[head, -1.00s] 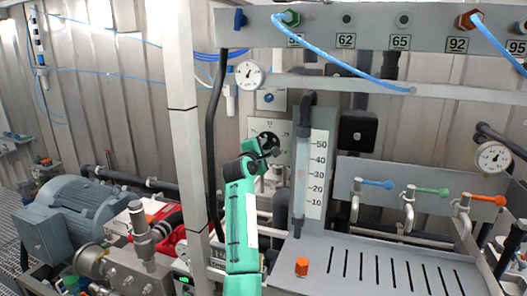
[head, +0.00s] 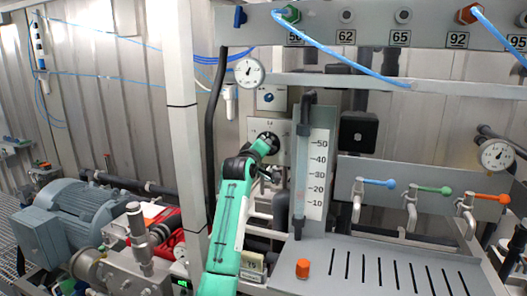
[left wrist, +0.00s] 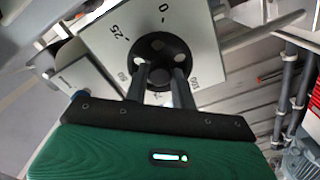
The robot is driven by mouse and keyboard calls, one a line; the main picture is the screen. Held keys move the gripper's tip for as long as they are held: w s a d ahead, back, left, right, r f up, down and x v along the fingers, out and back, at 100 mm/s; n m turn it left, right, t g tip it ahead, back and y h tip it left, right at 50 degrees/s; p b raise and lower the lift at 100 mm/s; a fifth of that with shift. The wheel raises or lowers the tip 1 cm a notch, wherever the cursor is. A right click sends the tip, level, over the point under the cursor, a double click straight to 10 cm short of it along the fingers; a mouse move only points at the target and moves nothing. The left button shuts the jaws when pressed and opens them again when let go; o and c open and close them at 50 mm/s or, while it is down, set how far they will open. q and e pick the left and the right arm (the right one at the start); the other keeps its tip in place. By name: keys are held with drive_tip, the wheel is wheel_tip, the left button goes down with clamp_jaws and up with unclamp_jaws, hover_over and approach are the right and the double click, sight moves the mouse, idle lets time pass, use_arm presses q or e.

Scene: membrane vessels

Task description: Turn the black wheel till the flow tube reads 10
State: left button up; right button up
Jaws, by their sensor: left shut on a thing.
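The black wheel (left wrist: 163,52) is a round knob with holes on a white square plate marked 0, 25 and other numbers. In the head view it is mostly hidden behind my gripper, on the plate (head: 255,126). My left gripper (left wrist: 163,72) has its two dark fingers on the wheel and is shut on it. The left gripper (head: 270,143) also shows in the head view, at the end of my green arm. The clear flow tube (head: 301,165) stands upright right of it, beside a scale (head: 317,170) marked 10 to 50. I cannot read its level clearly. My right gripper is not in view.
A round gauge (head: 249,71) hangs above left of the wheel. A black pipe (head: 213,120) and a pale post (head: 184,130) stand to the left. Taps with blue, green and orange handles (head: 432,190) are at right, above a slotted panel (head: 390,270) with an orange cap (head: 303,268).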

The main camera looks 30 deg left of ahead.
use_arm(q)
drive_tip(key=shift+f+m, duration=0.1)
drive_tip(key=shift+m, duration=5.8)
drive_tip(key=o, duration=1)
drive_tip(key=shift+b, duration=0.3)
